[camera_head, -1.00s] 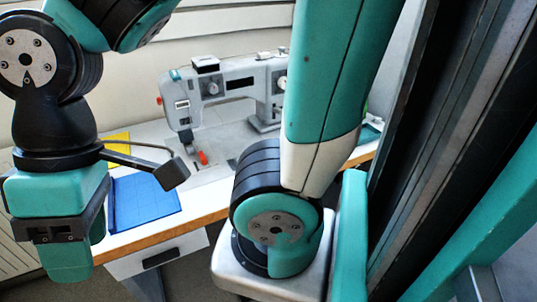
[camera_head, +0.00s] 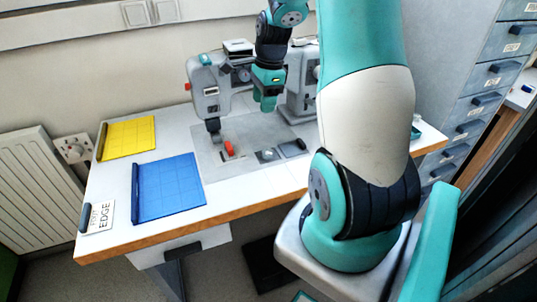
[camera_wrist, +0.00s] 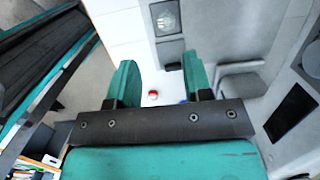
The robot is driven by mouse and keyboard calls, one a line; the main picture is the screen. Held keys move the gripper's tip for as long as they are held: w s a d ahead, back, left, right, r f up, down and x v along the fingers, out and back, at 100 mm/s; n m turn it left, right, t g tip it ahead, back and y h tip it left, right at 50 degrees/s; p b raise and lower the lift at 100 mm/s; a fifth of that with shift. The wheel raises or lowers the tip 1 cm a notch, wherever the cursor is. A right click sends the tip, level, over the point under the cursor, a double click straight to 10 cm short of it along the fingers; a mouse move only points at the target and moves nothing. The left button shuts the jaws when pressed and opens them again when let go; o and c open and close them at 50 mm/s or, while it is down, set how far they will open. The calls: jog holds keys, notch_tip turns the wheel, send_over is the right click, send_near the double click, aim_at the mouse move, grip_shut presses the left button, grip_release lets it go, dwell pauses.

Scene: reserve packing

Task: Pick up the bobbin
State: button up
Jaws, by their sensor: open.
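A small red-and-white round thing, which looks like the bobbin (camera_wrist: 153,95), lies on a white surface in the wrist view. It shows in the gap between my fingers, beyond the palm, with nothing touching it. I cannot pick it out in the head view, where my arm covers part of the table. My gripper (camera_head: 268,100) is open and empty, fingers pointing down, in front of the grey sewing machine (camera_head: 210,85). In the wrist view its two teal fingers (camera_wrist: 161,72) are spread wide.
A blue mat (camera_head: 168,188) and a yellow mat (camera_head: 128,138) lie on the left of the white table (camera_head: 105,178). An orange-red part (camera_head: 228,148) is on the machine's bed. A small blue thing (camera_wrist: 183,101) is near the bobbin. A drawer cabinet (camera_head: 490,75) stands at right.

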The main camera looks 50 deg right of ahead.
jog(key=s+d+f+m, duration=0.1)
jog(key=d+f+m, duration=0.1)
jog(key=d, duration=0.1)
send_over(268, 150)
jog(key=f, duration=1.1)
jog(key=shift+s+a, duration=0.2)
jog(key=shift+s, duration=0.2)
jog(key=shift+w+f+p, duration=0.15)
jog(key=shift+f+p, duration=0.45)
jog(key=shift+f, duration=2.2)
jog(key=shift+c, duration=0.2)
jog(key=c, duration=0.5)
